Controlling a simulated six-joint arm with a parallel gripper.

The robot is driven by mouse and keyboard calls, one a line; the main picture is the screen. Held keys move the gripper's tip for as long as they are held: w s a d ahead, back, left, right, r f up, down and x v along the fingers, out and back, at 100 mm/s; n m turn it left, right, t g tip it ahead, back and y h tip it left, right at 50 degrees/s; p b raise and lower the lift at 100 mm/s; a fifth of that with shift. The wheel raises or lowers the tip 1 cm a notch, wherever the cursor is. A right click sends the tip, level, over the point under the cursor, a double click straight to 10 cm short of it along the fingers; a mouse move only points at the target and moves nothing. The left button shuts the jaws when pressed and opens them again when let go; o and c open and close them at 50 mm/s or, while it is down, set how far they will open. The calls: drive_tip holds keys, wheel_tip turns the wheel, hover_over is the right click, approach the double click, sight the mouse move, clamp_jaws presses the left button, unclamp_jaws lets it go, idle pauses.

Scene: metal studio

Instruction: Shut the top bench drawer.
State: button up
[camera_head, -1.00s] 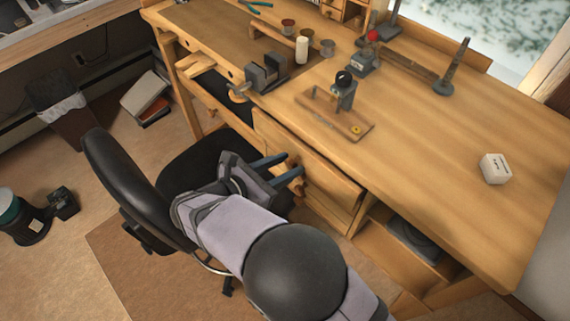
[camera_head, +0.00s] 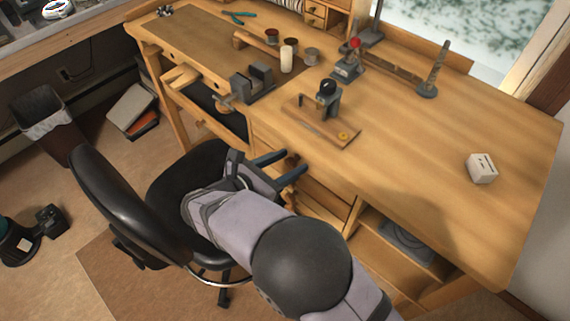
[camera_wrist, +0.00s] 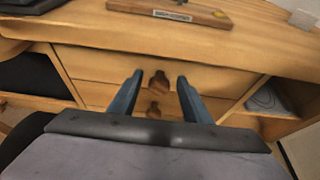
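The top bench drawer (camera_wrist: 220,82) has a wooden front and a round wooden knob (camera_wrist: 159,82). In the wrist view its front looks flush or nearly flush with the bench frame; any small gap is too fine to tell. In the head view the drawer (camera_head: 325,198) sits under the bench edge, partly hidden by my arm. My gripper (camera_wrist: 159,76) is open, one finger on each side of the knob, with space between fingers and knob. It also shows in the head view (camera_head: 293,162) at the drawer front.
A second drawer knob (camera_wrist: 153,108) sits just below. An open shelf (camera_head: 405,243) lies to the right. A black office chair (camera_head: 115,205) stands close on the left. The workbench (camera_head: 410,150) holds a vise (camera_head: 252,84), a wooden jig (camera_head: 320,125) and a white block (camera_head: 481,168).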

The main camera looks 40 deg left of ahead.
drive_tip(key=shift+s, duration=0.2)
drive_tip(key=b+v, duration=0.1)
drive_tip(key=v, duration=0.6)
drive_tip(key=shift+r, duration=0.1)
idle(0.4)
